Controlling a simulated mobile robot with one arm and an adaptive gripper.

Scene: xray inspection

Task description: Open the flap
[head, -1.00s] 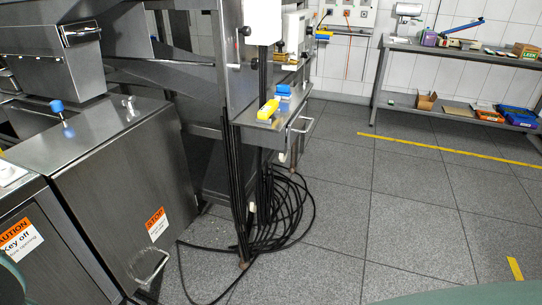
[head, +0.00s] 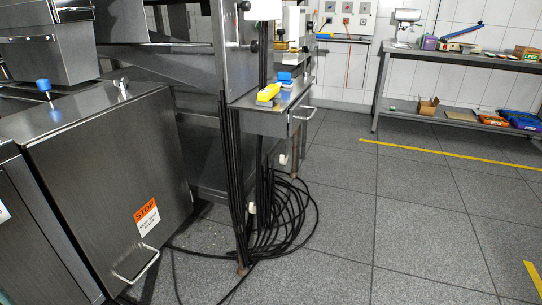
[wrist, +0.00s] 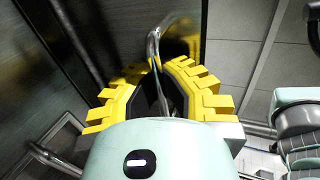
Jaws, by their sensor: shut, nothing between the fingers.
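In the head view, a brushed-steel front panel (head: 110,185) with a STOP sticker (head: 146,215) and a bar handle (head: 138,266) at its lower edge is on the left; it looks like the flap. I cannot tell whether it is fully closed. My gripper (wrist: 160,72) shows only in the wrist view, with its stepped yellow fingers shut and empty. A curved metal handle (wrist: 153,45) rises at the fingertips beside a dark steel surface (wrist: 105,30). Whether the fingers touch it is unclear.
Another metal bar (wrist: 52,148) is at the lower left of the wrist view. In the head view, coiled black cables (head: 278,225) lie on the floor right of the panel. A small steel shelf (head: 268,118) is above them.

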